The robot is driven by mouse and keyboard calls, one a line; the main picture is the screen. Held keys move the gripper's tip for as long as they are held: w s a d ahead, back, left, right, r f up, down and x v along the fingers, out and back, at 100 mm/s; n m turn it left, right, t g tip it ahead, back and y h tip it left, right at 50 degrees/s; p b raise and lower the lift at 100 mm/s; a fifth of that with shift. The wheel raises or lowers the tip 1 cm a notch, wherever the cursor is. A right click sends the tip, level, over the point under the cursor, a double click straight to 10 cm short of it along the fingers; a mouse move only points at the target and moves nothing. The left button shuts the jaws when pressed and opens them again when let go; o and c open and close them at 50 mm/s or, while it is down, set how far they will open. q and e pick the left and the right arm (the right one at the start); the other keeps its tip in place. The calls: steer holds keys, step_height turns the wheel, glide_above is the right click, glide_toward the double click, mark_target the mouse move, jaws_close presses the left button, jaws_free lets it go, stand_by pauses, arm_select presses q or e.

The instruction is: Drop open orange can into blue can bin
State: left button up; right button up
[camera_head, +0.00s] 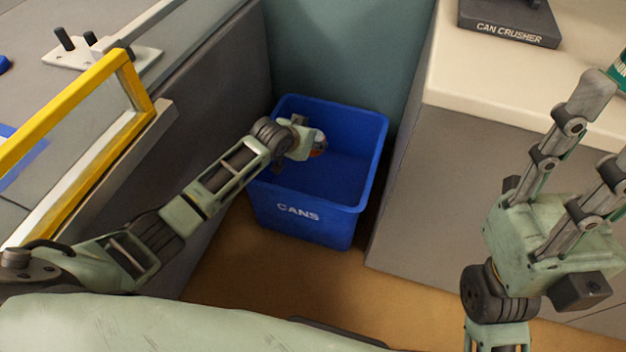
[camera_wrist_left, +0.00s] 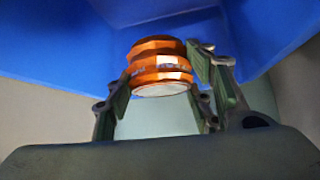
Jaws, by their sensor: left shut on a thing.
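The blue bin (camera_head: 369,157), marked CANS, stands on the floor between two grey cabinets. My left gripper (camera_head: 314,142) reaches over its left part and is shut on the orange can. Only a small part of the can (camera_head: 320,147) shows past the gripper in the head view. In the left wrist view the orange can (camera_wrist_left: 160,62) sits between the two fingers (camera_wrist_left: 165,85), ridged, with a pale end facing the camera. The can's opening cannot be made out. My right gripper (camera_head: 606,125) is raised at the right, its fingers spread apart and empty.
A black can crusher (camera_head: 508,22) sits on the pale right counter (camera_head: 480,75). A green object (camera_head: 620,72) is cut off at the right edge. The visible bin floor looks empty.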

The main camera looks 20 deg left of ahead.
arm_select(q)
steer(key=o, duration=0.9)
steer(key=v, duration=1.2)
